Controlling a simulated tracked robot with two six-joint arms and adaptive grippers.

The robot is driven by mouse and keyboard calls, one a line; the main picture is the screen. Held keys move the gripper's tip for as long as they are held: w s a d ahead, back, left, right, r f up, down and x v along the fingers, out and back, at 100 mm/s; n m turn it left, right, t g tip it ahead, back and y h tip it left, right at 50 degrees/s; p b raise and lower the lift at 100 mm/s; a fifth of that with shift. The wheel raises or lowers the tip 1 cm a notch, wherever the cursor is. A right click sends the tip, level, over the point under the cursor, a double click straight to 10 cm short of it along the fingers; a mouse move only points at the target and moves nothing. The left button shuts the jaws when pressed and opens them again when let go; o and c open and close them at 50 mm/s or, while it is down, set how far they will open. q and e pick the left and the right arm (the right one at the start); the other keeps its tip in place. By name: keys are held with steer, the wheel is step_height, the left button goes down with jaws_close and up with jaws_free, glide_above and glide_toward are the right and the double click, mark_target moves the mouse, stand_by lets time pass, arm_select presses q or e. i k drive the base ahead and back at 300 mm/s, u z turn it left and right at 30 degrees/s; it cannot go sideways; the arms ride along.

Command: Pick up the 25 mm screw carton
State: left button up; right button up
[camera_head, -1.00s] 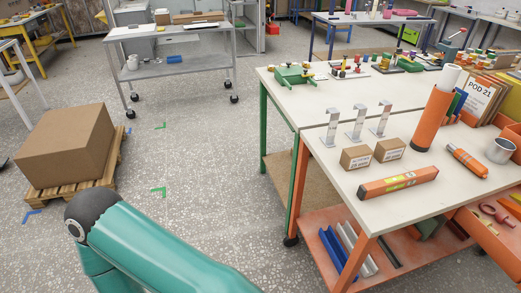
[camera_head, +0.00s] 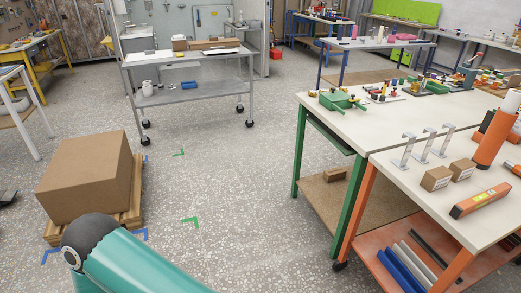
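Two small brown cartons stand side by side on the white top of the orange-legged table at the right. The nearer, left carton (camera_head: 436,179) and the right carton (camera_head: 462,169) each have a pale label. The print is too small to read, so I cannot tell which is the 25 mm screw carton. Neither of my grippers is in view. A teal link of my own arm shows at the bottom left, well away from the cartons.
Metal brackets (camera_head: 424,147) stand behind the cartons, and an orange spirit level (camera_head: 480,200) lies in front. An orange tube (camera_head: 492,140) stands to the right. A large box (camera_head: 85,180) sits on a pallet at left. The floor between is clear.

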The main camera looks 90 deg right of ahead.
mark_target(436, 178)
steer(key=u, duration=0.35)
steer(key=i, duration=0.2)
steer(key=z, duration=2.1)
steer(key=i, duration=0.15)
steer(key=z, duration=1.8)
steer(key=k, duration=0.3)
steer(key=z, duration=0.4)
steer(key=i, duration=1.55)
steer(key=u, duration=0.45)
